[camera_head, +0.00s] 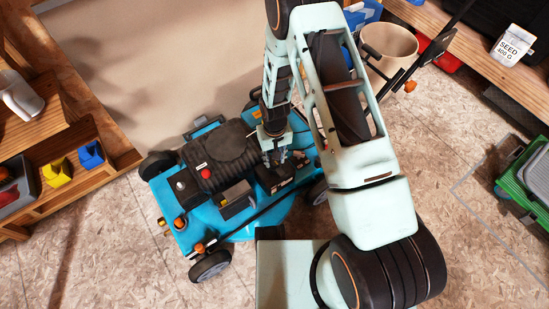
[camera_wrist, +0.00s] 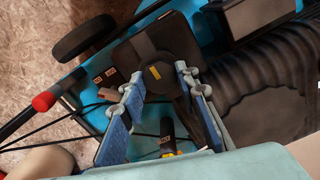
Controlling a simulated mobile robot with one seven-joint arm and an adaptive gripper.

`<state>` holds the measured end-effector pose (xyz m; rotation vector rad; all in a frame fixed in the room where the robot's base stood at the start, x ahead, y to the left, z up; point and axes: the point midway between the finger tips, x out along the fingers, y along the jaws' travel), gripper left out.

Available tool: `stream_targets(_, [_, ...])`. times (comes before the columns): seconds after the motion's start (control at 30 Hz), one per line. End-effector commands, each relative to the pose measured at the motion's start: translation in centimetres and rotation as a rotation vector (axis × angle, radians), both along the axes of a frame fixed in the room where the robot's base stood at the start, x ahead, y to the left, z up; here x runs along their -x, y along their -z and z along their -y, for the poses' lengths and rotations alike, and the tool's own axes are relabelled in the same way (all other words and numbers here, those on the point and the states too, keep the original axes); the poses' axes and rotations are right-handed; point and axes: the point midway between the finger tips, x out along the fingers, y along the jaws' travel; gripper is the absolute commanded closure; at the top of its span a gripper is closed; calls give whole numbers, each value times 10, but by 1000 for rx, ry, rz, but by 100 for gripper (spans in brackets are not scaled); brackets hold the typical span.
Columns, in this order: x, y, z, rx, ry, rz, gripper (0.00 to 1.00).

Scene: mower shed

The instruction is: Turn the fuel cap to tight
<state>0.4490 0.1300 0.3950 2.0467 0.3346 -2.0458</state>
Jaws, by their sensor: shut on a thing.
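The blue mower (camera_head: 178,213) stands on the floor in the head view. In the wrist view, the fuel cap (camera_wrist: 160,85) looks like a dark round part with a yellow mark, on or beside a black box-shaped part (camera_wrist: 182,36). My gripper (camera_wrist: 159,80) has its two blue-padded fingers on either side of the cap, shut on it. Small labels (camera_wrist: 105,77) lie just left of the fingers, and another label shows between them lower down. In the head view, my gripper (camera_head: 277,157) reaches down to the mower's right part, and my arm hides the cap there.
The black ribbed engine cover (camera_head: 225,148) is close to my gripper. A red knob (camera_wrist: 43,101) on a bar and dark cables lie left in the wrist view. A wooden shelf (camera_head: 112,150) stands left, a beige bucket (camera_head: 390,45) behind. Floor in front is clear.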

Motion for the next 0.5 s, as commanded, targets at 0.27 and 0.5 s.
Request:
stream_targets(0.27, [0,0,0,0,10,-1,95])
stream_targets(0.5, [0,0,0,0,9,-1,60])
